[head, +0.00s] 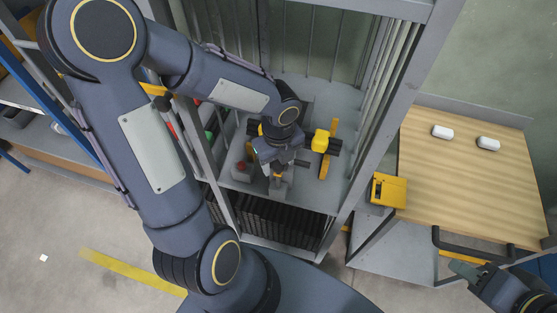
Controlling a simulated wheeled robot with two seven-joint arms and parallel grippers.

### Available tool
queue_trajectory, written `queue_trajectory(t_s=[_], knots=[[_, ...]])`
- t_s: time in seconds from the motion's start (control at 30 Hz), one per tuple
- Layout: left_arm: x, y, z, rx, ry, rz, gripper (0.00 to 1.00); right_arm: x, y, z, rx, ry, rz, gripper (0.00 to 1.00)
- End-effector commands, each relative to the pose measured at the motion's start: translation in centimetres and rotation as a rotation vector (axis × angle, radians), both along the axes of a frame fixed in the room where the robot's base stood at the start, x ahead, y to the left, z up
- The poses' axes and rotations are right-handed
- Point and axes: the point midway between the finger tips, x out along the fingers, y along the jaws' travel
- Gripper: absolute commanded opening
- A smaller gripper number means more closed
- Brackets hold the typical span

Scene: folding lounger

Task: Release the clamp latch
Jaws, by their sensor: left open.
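A fixture with yellow and black parts stands on the grey shelf (300,95) inside a metal cage. A yellow upright part (325,166) with a yellow block (320,141) and black knobs is at its right side. I cannot tell for sure which part is the clamp latch. My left gripper (277,182) reaches into the cage from above, just left of the yellow upright part. It is open, and it hides the middle of the fixture. My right gripper (466,268) is at the lower right, outside the cage beside the bench; its jaw state is unclear.
Grey cage posts (375,120) stand close on both sides of my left arm. A small grey box with a red button (240,170) is left of my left gripper. A wooden-topped bench (455,185) with a yellow box (388,190) and two white objects (442,132) is at right.

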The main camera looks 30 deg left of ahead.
Motion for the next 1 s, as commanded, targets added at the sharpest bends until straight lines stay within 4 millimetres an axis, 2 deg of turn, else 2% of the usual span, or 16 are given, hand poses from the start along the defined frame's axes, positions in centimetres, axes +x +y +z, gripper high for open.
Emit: queue_trajectory(t_s=[0.13,0.47,0.77,1.0], knots=[[0.01,0.01,0.03,0.0,0.0,0.001,0.5,0.0,-0.01,0.01,0.0,0.0,0.0,0.36],[0.01,0.01,0.06,0.0,0.0,0.001,0.08,0.0,-0.01,0.01,0.0,0.0,0.0,0.36],[0.03,-0.01,0.03,-0.001,-0.001,0.04,0.08,0.0,-0.01,-0.17,0.0,0.0,0.0,0.36],[0.09,0.01,-0.01,0.0,-0.004,0.178,0.08,0.0,0.0,-0.71,0.0,0.0,0.0,0.36]])
